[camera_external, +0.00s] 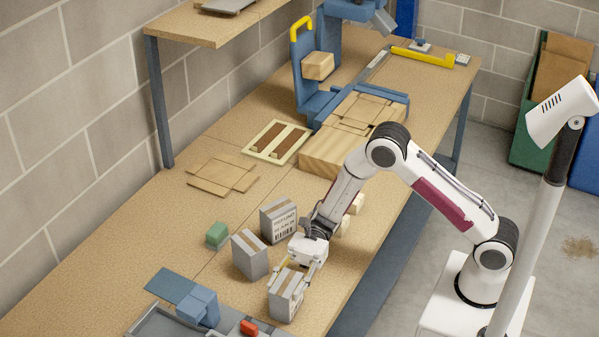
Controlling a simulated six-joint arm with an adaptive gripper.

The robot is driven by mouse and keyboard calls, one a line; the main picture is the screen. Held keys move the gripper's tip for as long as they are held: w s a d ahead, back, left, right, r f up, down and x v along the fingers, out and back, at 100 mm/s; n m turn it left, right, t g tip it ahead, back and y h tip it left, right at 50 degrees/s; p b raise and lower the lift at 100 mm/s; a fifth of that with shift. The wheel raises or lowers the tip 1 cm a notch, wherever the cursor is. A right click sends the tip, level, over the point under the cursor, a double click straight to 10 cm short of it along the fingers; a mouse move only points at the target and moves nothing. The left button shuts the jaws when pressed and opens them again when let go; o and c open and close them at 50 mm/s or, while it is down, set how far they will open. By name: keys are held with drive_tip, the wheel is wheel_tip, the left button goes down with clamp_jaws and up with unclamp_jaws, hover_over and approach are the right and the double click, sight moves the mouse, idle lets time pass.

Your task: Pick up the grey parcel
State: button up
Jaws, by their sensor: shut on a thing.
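Three grey box-shaped parcels with brown tape show on the wooden workbench (90,290). My gripper (294,281) points down toward the bench's front edge, its fingers on either side of the nearest grey parcel (285,298), and is shut on it. This parcel has a printed label on its front. I cannot tell whether its base touches the bench. A second grey parcel (249,256) stands just left of my gripper. A third grey parcel (278,222), with large print on its face, stands behind, close to my wrist.
A small green block (217,235) sits left of the parcels. A blue-grey tray (165,322) and a red item (249,327) lie at the front. Pale blocks (356,204) stand beside my forearm. Flat cardboard (222,176) and a large carton (330,155) lie farther back.

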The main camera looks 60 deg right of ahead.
drive_tip(key=shift+r, duration=0.2)
drive_tip(key=shift+r, duration=4.85)
drive_tip(key=shift+a, duration=0.1)
